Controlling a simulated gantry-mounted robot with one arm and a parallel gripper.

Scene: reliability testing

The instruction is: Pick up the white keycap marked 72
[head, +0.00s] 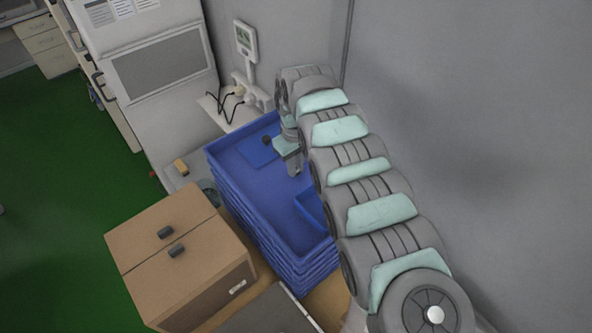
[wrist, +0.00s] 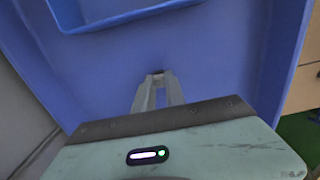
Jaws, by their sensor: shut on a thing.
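My gripper (head: 295,170) hangs inside the top blue tray of a stack, pointing down. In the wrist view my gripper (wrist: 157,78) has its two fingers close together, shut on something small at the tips. The fingers hide most of it, and no white face or number 72 can be read. I take it to be the white keycap. No other white keycap can be made out in either view. The blue tray floor lies beyond the fingertips in the wrist view.
The stacked blue trays (head: 240,203) have raised rims around my gripper. Smaller blue bins lie inside at the back and right. A cardboard box (head: 150,220) with two dark blocks (head: 165,232) stands at the left. A grey wall is close on the right.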

